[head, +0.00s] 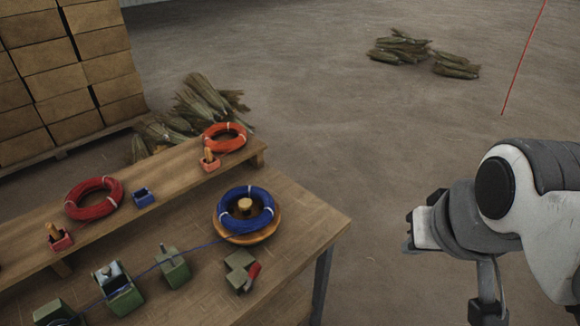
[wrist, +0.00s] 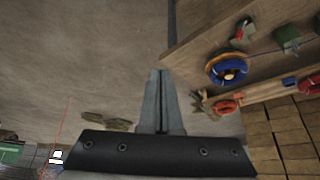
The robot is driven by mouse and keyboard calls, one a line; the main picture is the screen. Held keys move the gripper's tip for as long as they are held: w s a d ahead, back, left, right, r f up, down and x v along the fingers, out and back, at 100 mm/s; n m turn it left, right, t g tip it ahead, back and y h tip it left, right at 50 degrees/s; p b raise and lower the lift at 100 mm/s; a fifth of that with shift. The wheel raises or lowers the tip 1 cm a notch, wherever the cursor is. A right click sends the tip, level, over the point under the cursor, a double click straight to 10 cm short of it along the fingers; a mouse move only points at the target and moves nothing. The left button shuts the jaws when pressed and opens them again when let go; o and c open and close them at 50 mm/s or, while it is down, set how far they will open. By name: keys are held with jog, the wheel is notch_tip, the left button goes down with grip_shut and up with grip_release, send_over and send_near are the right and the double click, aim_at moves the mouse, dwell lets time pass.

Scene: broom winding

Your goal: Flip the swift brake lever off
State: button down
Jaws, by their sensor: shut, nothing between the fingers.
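The swift (head: 270,232) is an orange disc near the table's right end, with a blue wire coil (head: 235,221) around its wooden hub. A red lever (head: 253,272), apparently the brake lever, sits tilted on a green block (head: 238,278) just in front of the swift. The swift's blue coil also shows in the wrist view (wrist: 214,67), with the red lever (wrist: 240,37) above it. My gripper (wrist: 160,73) is shut and empty, with its fingers together. It is over the floor, well apart from the lever and the table.
The table (head: 300,215) carries green fixtures (head: 174,267) with a blue wire running through them. A raised shelf (head: 150,215) holds a red coil (head: 93,199) and an orange coil (head: 224,138). Stacked boxes (head: 60,80) stand behind.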

jog(key=w+a+f+g+y+b, duration=0.1)
jog(key=a+f+g+y+b, duration=0.35)
jog(key=f, duration=0.95)
jog(key=m+g+y+b, duration=0.1)
jog(key=m+y+b, duration=0.3)
jog(key=y+b, duration=1.35)
send_near(255, 271)
jog(key=w+d+f+p, duration=0.1)
jog(key=w+d+f, duration=0.1)
jog(key=d+f, duration=0.1)
jog(key=shift+w+d+f, duration=0.1)
jog(key=shift+w, duration=0.05)
jog(key=b+x, duration=0.2)
jog(key=x, duration=0.8)
